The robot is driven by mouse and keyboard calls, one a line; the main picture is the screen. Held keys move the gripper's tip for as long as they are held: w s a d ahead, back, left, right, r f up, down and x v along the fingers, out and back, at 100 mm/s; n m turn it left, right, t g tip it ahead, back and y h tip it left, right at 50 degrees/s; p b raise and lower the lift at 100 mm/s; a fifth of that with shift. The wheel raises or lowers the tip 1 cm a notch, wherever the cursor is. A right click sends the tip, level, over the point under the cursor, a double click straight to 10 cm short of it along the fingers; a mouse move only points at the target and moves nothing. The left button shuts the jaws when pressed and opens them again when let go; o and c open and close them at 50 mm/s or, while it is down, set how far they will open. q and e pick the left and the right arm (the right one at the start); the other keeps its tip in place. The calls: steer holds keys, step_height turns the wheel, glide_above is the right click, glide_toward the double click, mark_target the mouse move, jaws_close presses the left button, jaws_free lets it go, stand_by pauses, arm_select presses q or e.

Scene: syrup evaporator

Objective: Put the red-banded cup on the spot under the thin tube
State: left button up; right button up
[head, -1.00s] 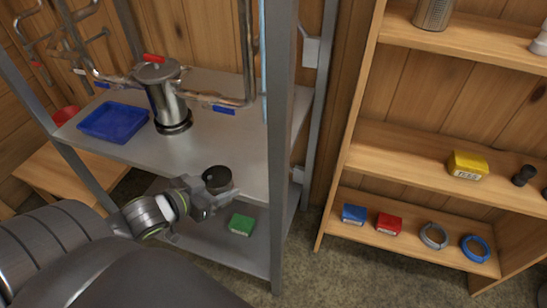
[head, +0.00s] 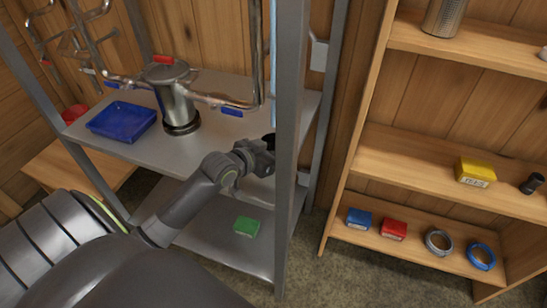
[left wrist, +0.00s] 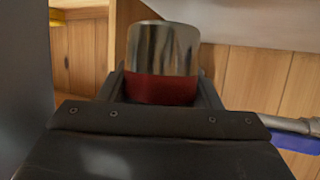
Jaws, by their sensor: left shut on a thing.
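The red-banded cup (left wrist: 163,50) is shiny metal with a dark red band round the end nearer my jaws. In the left wrist view my left gripper (left wrist: 163,92) is shut on it around the band. In the head view my left gripper (head: 262,152) is at the steel shelf's (head: 165,151) right front edge, partly behind the upright post (head: 288,200). The cup cannot be made out clearly there. A thin pale tube (head: 272,60) runs vertically beside the post. Its lower end and the spot under it are hidden. My right gripper is not in view.
A steel pot (head: 178,100) and a blue tray (head: 121,121) stand on the shelf's left half. A green box (head: 247,226) lies on the lower shelf. A wooden rack (head: 385,150) stands right.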

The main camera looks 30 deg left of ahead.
arm_select(q)
steer(key=shift+f, duration=1.65)
steer(key=shift+f, duration=0.1)
steer(key=o, duration=1)
steer(key=shift+r, duration=0.25)
steer(key=v, duration=1.2)
steer(key=shift+p, duration=0.3)
steer(key=shift+f, duration=0.1)
